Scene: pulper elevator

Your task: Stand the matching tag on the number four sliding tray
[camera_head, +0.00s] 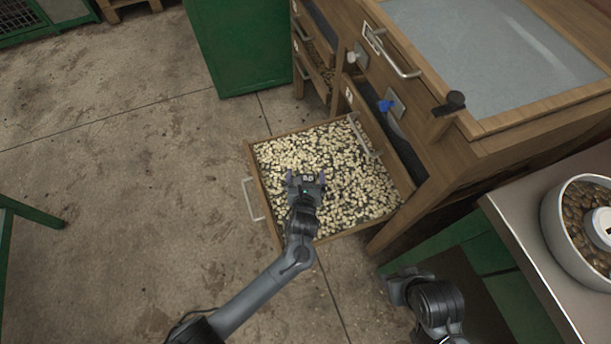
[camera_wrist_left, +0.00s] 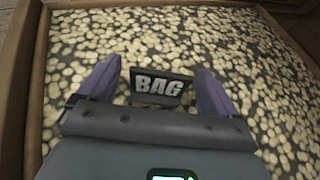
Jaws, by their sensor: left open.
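A dark tag (camera_wrist_left: 161,87) with pale letters that look like "BAG" stands between my left fingers in the left wrist view. It looks upright, with pale beans behind it. My left gripper (camera_head: 306,178) is open around the tag, with a finger on each side and gaps visible between. It is over the pulled-out sliding tray (camera_head: 259,201), which is full of pale beans. The tray's wooden rim also shows in the left wrist view (camera_wrist_left: 37,70). I cannot read a number on this tray. My right gripper's fingers are not visible; only dark links of my right arm show at the lower right.
A green box (camera_head: 235,45) stands behind. A metal table (camera_head: 530,215) holds a round container (camera_head: 555,225) at right.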

